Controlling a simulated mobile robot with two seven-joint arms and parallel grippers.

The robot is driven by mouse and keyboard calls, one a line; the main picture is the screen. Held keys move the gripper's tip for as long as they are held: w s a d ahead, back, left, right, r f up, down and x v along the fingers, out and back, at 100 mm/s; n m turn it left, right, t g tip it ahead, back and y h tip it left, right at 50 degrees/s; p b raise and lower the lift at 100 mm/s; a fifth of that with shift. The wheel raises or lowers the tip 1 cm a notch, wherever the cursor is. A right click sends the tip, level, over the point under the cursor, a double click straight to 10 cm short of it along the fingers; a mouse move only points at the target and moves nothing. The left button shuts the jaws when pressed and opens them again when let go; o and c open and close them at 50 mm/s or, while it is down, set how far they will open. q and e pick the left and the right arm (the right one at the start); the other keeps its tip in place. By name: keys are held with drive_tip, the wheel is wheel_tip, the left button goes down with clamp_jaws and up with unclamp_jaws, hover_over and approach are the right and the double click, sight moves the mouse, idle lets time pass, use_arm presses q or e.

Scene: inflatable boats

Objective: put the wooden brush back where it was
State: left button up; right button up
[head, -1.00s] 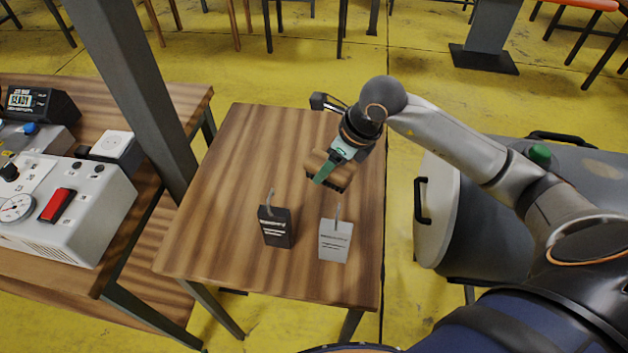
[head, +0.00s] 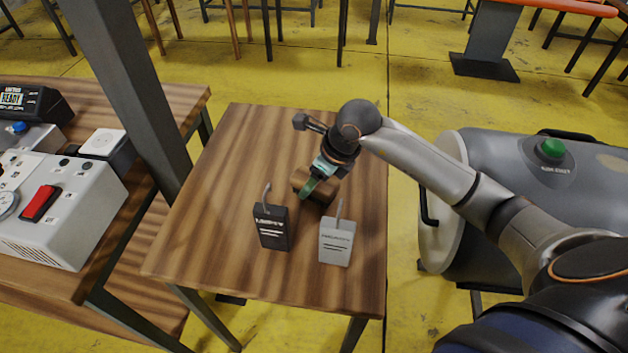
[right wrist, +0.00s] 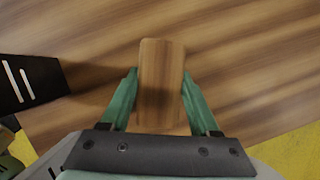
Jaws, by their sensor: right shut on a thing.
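The wooden brush (head: 317,190) is a small brown block over the wooden table (head: 230,150), behind the two small cans. It also shows in the right wrist view (right wrist: 161,85), with its long side running away between the green fingers. My right gripper (head: 311,187) is shut on the brush. In the right wrist view my right gripper (right wrist: 160,95) has one finger on each side of it. I cannot tell whether the brush touches the table top. The left gripper is not in view.
The table's left and back parts are clear. A grey post (head: 125,90) rises at the left, and a grey drum (head: 500,190) lies at the right.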

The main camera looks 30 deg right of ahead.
drive_tip(key=o, duration=1.3)
drive_tip(key=shift+d+r, duration=0.1)
drive_tip(key=shift+r, duration=0.3)
drive_tip(key=p+v, duration=0.1)
drive_tip(key=v, duration=1)
drive_tip(key=shift+s+r, duration=0.15)
drive_tip(key=shift+r, duration=0.05)
